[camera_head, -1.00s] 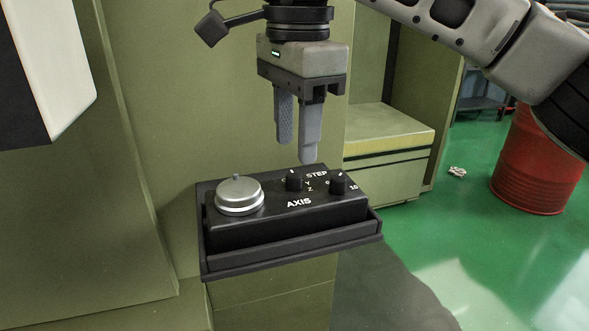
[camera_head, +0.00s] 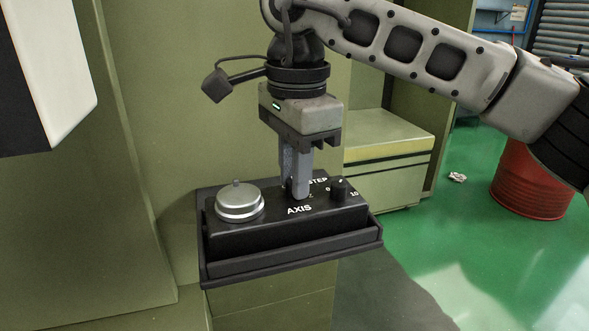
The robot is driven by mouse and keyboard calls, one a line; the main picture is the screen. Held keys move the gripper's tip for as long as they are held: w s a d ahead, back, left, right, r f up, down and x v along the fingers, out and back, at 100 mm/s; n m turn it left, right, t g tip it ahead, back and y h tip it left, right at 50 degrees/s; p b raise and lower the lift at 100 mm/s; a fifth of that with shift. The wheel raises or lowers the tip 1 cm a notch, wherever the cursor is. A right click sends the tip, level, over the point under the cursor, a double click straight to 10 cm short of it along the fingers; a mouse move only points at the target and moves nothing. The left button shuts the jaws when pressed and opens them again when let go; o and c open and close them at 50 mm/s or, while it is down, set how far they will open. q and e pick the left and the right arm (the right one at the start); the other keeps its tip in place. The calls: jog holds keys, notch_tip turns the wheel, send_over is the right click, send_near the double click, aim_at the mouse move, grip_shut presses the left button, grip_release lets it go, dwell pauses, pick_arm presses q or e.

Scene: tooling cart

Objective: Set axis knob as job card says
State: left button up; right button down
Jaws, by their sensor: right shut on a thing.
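A black control box (camera_head: 262,236) sits in a dark tray (camera_head: 300,262) on the green cabinet. It bears the labels "AXIS" and "STEP". My right gripper (camera_head: 297,190) points straight down over the box and is shut on the axis knob, which its fingers almost wholly hide. Which mark the axis knob points at cannot be seen. The step knob (camera_head: 340,189) stands just right of the fingers, apart from them, with "0" and "10" beside it. A silver handwheel (camera_head: 239,203) is on the left of the box. My left gripper and the job card are not in view.
The green cabinet wall (camera_head: 170,120) rises behind the box. A white and black panel edge (camera_head: 60,70) juts in at upper left. A green ledge (camera_head: 390,140) lies behind on the right, with a red drum (camera_head: 530,180) on the open green floor.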

jog(key=m, duration=0.4)
jog(key=shift+m+b, duration=0.3)
jog(key=shift+m, duration=1.6)
jog(key=shift+r, duration=0.1)
jog(key=c, duration=1.3)
grip_release()
